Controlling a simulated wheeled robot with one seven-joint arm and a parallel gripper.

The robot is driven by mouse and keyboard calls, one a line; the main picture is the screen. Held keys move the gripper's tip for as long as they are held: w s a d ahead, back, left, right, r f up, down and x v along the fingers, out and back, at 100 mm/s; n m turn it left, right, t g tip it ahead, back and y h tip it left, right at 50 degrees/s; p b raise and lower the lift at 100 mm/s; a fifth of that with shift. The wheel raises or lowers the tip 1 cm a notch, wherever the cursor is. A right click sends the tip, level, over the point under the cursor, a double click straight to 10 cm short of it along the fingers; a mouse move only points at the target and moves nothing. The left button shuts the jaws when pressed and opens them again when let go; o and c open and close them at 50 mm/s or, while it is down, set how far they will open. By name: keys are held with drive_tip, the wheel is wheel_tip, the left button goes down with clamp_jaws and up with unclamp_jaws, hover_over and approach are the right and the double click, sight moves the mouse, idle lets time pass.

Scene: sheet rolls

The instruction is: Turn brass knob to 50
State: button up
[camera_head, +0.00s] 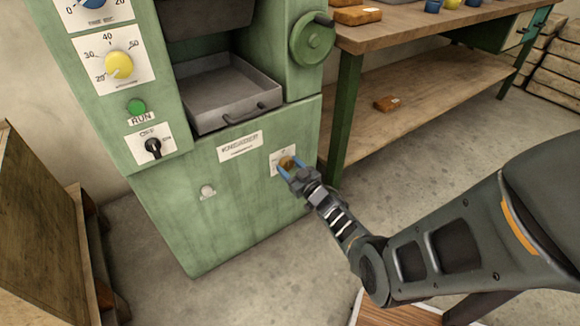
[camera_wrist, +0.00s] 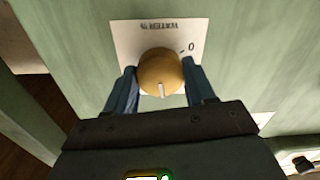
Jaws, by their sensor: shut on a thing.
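The brass knob (camera_head: 287,163) sits on a white label plate (camera_head: 276,170) at the lower right of the green machine's front. In the wrist view the knob (camera_wrist: 161,72) is round and brass, with a pale pointer mark toward the bottom of the picture. The plate (camera_wrist: 128,33) reads "WATER %" upside down, with a 0 at the right. The other scale numbers are hidden. My gripper (camera_wrist: 161,80) has its two blue fingers on either side of the knob, shut on it. In the head view my gripper (camera_head: 287,171) reaches the knob from the lower right.
The green machine (camera_head: 225,215) also has a yellow knob (camera_head: 119,65), a green RUN button (camera_head: 136,107), a black switch (camera_head: 153,146) and a metal drawer (camera_head: 232,97). A wooden workbench (camera_head: 430,25) stands to the right. The floor in front is open.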

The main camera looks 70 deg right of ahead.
drive_tip(key=shift+f+m, duration=0.1)
drive_tip(key=shift+m, duration=0.6)
drive_tip(key=o, duration=1)
drive_tip(key=shift+o, duration=0.2)
drive_tip(key=shift+s, duration=0.1)
drive_tip(key=p+v, duration=0.2)
drive_tip(key=v, duration=0.5)
drive_tip(key=shift+s, duration=0.3)
drive_tip(key=shift+a, duration=0.2)
